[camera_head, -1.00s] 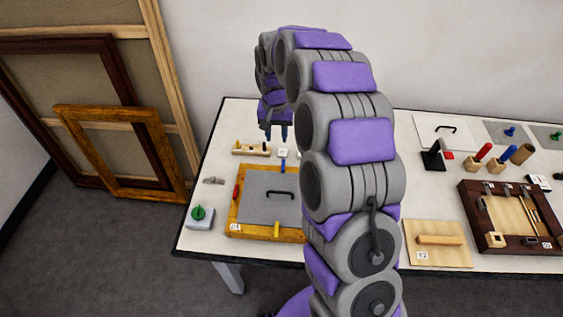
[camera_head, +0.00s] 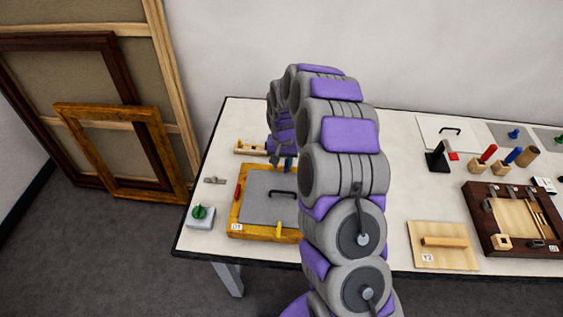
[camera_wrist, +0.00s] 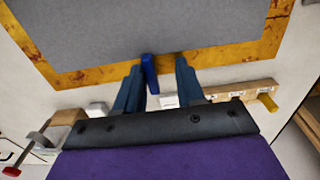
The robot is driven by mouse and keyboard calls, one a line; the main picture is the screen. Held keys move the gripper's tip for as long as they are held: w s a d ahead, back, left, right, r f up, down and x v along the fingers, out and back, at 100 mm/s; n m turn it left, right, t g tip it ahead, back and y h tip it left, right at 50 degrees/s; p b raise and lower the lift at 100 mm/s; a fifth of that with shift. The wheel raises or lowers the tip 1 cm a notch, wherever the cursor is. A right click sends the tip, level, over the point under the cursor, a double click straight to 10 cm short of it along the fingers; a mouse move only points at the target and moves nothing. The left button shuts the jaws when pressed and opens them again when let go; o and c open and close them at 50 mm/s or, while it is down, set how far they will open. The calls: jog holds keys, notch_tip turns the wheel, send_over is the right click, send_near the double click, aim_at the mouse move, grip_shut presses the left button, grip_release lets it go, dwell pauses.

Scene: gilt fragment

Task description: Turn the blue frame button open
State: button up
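The blue frame button (camera_wrist: 149,73) is a small upright-looking bar on the edge of the gilt frame (camera_wrist: 90,76) in the wrist view. It lies across the frame's edge, one end toward the grey panel (camera_wrist: 160,30). My gripper (camera_wrist: 159,66) is open, with one dark blue finger on each side of the button. The button looks closer to the left finger; whether they touch I cannot tell. In the head view my gripper (camera_head: 281,163) is over the far edge of the gilt frame (camera_head: 234,218), and the blue button cannot be made out there.
A red button (camera_head: 238,191) and a yellow button (camera_head: 279,229) sit on other frame sides. A black handle (camera_head: 282,192) stands on the panel. White blocks (camera_wrist: 170,101), a wooden strip (camera_wrist: 240,92) and a clamp (camera_wrist: 35,140) lie near my gripper. A green knob (camera_head: 199,211) stands left.

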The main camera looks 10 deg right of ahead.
jog(key=shift+d, duration=1.2)
jog(key=shift+c, duration=1.4)
jog(key=shift+a, duration=0.95)
grip_shut()
jog(key=shift+d, duration=0.45)
jog(key=shift+a, duration=0.15)
